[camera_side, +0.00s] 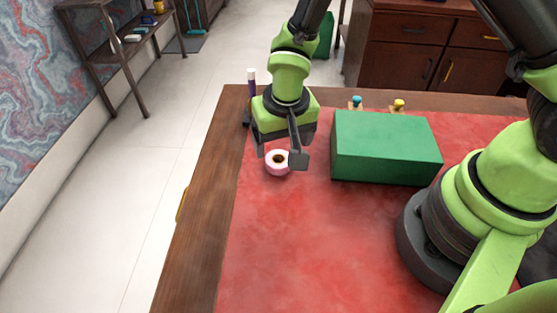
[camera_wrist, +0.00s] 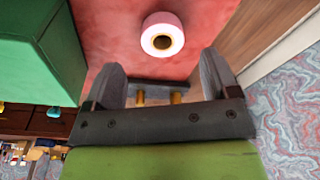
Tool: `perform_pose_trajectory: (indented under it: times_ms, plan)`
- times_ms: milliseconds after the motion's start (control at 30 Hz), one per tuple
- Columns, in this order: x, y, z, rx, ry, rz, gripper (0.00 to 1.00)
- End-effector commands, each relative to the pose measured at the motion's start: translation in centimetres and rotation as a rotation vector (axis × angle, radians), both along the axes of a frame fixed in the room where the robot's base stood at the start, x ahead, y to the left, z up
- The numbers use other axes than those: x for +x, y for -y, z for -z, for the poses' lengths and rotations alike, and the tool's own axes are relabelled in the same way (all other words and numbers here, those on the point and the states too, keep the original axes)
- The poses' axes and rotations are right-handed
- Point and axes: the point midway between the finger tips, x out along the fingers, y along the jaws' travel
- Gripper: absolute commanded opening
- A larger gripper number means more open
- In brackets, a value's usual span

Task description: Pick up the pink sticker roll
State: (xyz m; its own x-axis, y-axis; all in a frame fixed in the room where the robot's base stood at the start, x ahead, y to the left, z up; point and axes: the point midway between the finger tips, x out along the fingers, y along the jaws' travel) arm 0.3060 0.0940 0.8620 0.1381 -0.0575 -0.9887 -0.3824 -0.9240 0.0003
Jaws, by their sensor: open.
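The pink sticker roll (camera_side: 272,169) lies on the red desk surface, with a dark hole at its middle. In the wrist view the roll (camera_wrist: 163,22) shows whole, beyond the two fingertips and roughly between their lines. My gripper (camera_side: 280,158) is open and empty at the roll, its fingers to either side in the side view. One finger covers the roll's right edge there. In the wrist view my gripper (camera_wrist: 161,72) has its fingers wide apart with nothing between them. I cannot tell the exact height of the fingertips above the desk.
A green box (camera_side: 386,148) stands just right of my gripper and also fills the upper left of the wrist view (camera_wrist: 40,50). A white-capped purple tube (camera_side: 251,82) stands behind on the left. Small blue-topped (camera_side: 355,102) and yellow-topped (camera_side: 398,104) items sit behind the box. The front red surface is clear.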

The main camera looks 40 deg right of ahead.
Motion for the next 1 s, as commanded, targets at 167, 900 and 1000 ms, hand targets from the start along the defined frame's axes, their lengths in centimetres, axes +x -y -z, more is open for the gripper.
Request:
perform_pose_trajectory:
  times_ms: [167,900,1000]
  plan:
    - [0.3,0.1,1.5,0.000,-0.002,0.000,0.81]
    - [1.1,0.1,5.4,0.002,0.000,0.001,0.42]
    - [1.1,0.1,5.4,0.002,0.000,0.001,0.28]
